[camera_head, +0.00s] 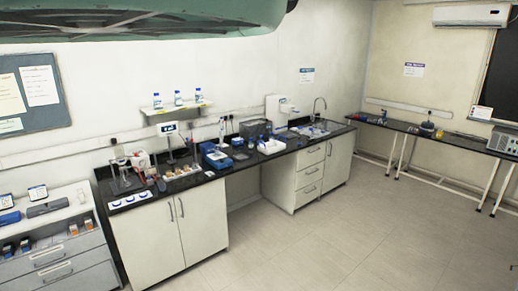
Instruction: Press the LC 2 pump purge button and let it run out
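I cannot make out an LC 2 pump or its purge button; everything is far off and small labels are unreadable. A small white display unit (168,128) stands on the dark bench (223,172) by the left wall. A blue box-like device (216,157) sits further right on that bench. A grey instrument (503,140) stands on the side table at the far right. I cannot tell whether any of these is the pump. My gripper is not in view.
White cabinets (172,235) support the bench, with a gap between them. A grey drawer unit (55,262) stands at the left. A narrow side table (450,138) runs along the right wall. The tiled floor (330,235) in front is clear. A large green shape covers the top left.

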